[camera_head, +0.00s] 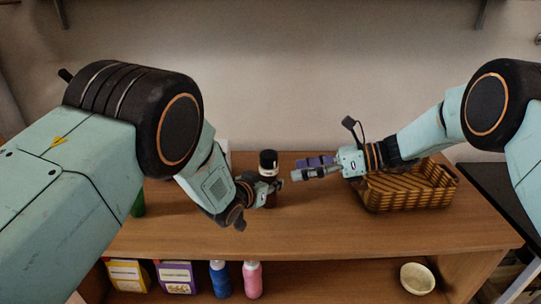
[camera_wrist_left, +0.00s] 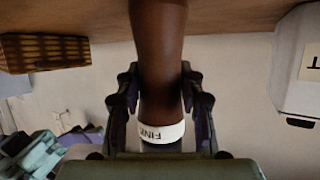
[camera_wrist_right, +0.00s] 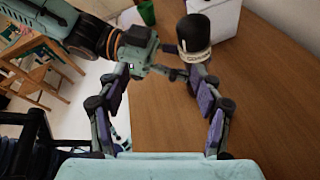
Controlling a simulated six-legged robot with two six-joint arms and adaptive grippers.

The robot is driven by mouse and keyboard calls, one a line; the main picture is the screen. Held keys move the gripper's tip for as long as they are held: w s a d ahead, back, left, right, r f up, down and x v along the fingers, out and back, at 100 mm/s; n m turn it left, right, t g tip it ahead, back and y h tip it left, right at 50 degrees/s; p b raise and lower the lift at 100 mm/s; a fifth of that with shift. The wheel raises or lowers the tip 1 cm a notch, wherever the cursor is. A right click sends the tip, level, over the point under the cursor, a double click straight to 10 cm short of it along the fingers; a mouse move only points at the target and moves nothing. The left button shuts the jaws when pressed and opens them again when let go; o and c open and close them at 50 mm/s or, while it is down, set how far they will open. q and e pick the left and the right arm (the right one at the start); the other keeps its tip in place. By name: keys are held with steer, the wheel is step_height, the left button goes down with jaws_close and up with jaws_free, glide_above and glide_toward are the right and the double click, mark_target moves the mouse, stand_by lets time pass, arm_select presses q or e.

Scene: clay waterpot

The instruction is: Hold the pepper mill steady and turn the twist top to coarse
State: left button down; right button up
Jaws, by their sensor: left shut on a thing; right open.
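The pepper mill (camera_head: 267,172) stands upright on the wooden table, with a dark brown body, a white band and a black twist top (camera_head: 268,156). My left gripper (camera_head: 270,187) is shut on its body. In the left wrist view the mill's body (camera_wrist_left: 158,50) runs between the fingers, and the white band (camera_wrist_left: 150,132) shows upside-down lettering that reads like "FINE". My right gripper (camera_head: 299,172) is open and empty, just right of the mill.
A wicker basket (camera_head: 410,188) stands on the table under my right forearm. A white box (camera_wrist_right: 222,14) and a green cup (camera_wrist_right: 147,13) are behind the mill. The lower shelf holds boxes, bottles (camera_head: 252,279) and a pale bowl (camera_head: 417,278). The table front is clear.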

mark_target(276, 159)
steer(key=w+a+t, duration=0.4)
steer(key=a, duration=0.1)
steer(key=w+a+f+t+y, duration=0.1)
steer(key=w+a+t, duration=0.1)
steer(key=a+t, duration=0.1)
steer(key=shift+w+a+m, duration=0.2)
steer(key=shift+w+m, duration=0.05)
steer(key=shift+m, duration=0.15)
stand_by(0.5)
steer(key=shift+c, duration=0.2)
steer(key=shift+r, duration=0.1)
steer(key=c, duration=1.1)
steer(key=shift+c, duration=0.2)
